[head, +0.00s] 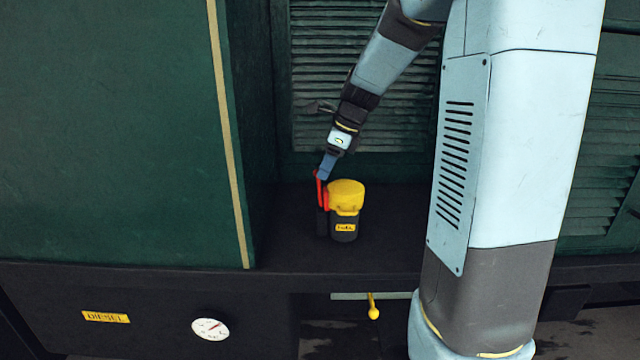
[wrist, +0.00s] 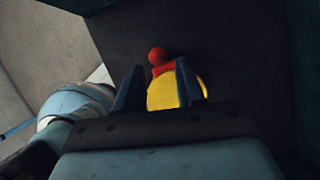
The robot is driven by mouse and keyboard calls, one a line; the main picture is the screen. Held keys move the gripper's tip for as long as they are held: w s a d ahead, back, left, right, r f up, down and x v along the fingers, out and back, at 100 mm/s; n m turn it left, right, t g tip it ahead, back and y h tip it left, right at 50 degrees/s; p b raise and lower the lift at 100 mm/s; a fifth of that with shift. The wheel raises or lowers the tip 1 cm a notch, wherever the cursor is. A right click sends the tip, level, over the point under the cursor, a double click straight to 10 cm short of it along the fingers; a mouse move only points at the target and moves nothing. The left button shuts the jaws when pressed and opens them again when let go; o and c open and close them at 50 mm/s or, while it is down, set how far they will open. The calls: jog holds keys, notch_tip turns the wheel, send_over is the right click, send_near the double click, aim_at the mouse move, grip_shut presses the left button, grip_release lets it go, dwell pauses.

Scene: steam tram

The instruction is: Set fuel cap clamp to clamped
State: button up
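The yellow fuel cap (head: 346,194) sits on a black filler neck (head: 343,227) with a yellow label, on the dark ledge. The red clamp lever (head: 320,191) stands roughly upright at the cap's left side. My gripper (head: 325,168) is at the lever's upper end, pointing down. In the wrist view, my gripper (wrist: 160,66) has its two fingers apart. The lever's red knob (wrist: 157,55) shows between and just beyond the fingertips, and the yellow cap (wrist: 163,94) shows behind. I cannot tell whether a finger touches the lever.
A green cabinet wall (head: 120,130) rises close on the left. A louvred panel (head: 330,70) stands behind. Below the ledge (head: 285,245) are a DIESEL plate (head: 106,317), a round gauge (head: 210,329) and a yellow-knobbed handle (head: 373,311). My arm covers the right side.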

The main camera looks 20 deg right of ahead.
aim_at(318, 183)
jog(key=shift+x, duration=2.8)
jog(key=shift+c, duration=0.5)
grip_shut()
